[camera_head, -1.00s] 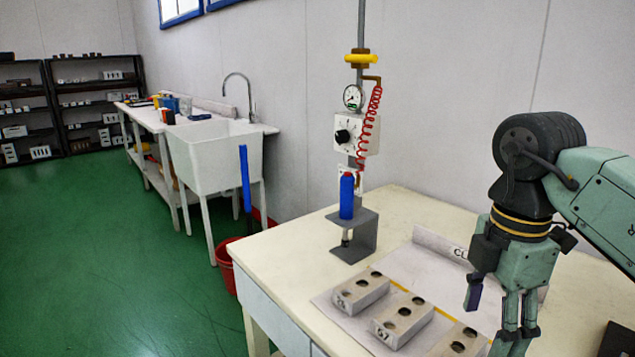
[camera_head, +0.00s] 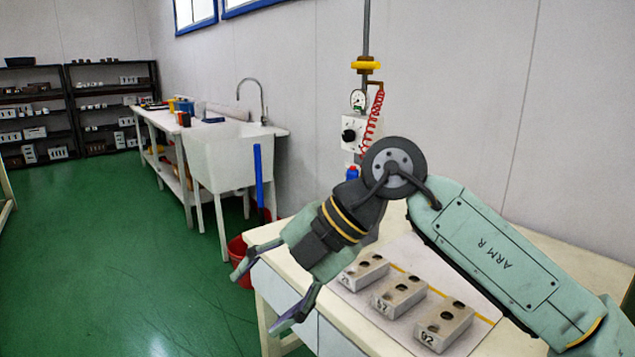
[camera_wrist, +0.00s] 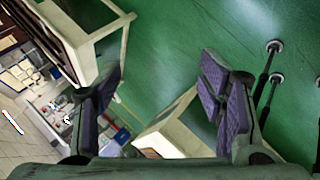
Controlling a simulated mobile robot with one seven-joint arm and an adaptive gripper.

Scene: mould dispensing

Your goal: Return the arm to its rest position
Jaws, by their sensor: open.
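My gripper (camera_head: 264,295) hangs at the end of my arm, tilted down to the left. It is open and empty, over the front-left edge of the cream table (camera_head: 290,286) and the floor. In the wrist view my gripper's two padded fingers (camera_wrist: 165,112) stand wide apart with nothing between them. My arm crosses the table from the right. It partly hides the blue-capped dispenser (camera_head: 352,173) and its stand.
Three mould blocks, marked with numbers, lie in a row on the table; the nearest is block 92 (camera_head: 443,325). A red bucket (camera_head: 240,262) and a white sink (camera_head: 222,160) stand to the left. The green floor (camera_head: 110,260) is clear.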

